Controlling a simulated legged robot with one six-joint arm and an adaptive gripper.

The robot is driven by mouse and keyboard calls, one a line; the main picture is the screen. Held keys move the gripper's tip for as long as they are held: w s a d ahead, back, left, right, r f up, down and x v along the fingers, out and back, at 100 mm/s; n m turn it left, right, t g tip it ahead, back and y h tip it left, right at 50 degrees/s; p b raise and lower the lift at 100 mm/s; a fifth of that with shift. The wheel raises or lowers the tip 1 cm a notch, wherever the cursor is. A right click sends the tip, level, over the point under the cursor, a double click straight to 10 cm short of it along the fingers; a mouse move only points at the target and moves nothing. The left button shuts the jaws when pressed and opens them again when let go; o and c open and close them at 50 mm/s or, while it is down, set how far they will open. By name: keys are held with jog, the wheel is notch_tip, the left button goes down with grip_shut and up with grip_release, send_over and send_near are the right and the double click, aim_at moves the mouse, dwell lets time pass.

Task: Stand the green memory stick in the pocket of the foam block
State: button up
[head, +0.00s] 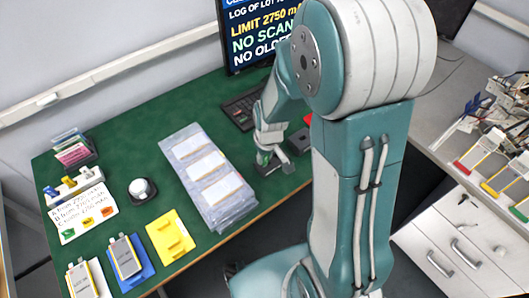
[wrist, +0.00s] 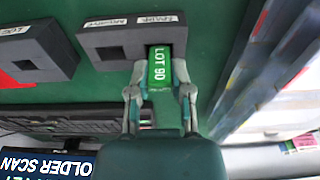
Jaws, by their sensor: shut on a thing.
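The green memory stick (wrist: 160,68), labelled "LOT 90", is between the two fingers of my gripper (wrist: 160,95) in the wrist view. The gripper is shut on it. A dark grey foam block (wrist: 128,35) with upside-down labels lies just beyond. A dark square pocket (wrist: 110,53) shows in it, left of the stick. The stick overlaps the block's right part; I cannot tell whether its end is inside a pocket. In the head view my gripper (head: 267,143) points down over the block (head: 273,164), with a bit of green (head: 262,158) under the fingers.
A second dark block (wrist: 35,52) lies left in the wrist view. The keyboard (head: 240,108) and monitor (head: 258,35) are behind my gripper. The table's front edge is close.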

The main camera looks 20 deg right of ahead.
jog(key=shift+f, duration=0.1)
jog(key=o, duration=0.8)
jog(key=shift+o, duration=0.2)
notch_tip(320, 180, up, 12)
jog(key=s, duration=0.1)
jog(key=shift+s+d, duration=0.2)
jog(key=shift+f, duration=0.1)
jog(key=s+r+m+t, duration=0.3)
jog(key=s+r+t, duration=0.1)
jog(key=s+r, duration=0.9)
jog(key=shift+a+m, duration=0.2)
jog(key=shift+m, duration=0.1)
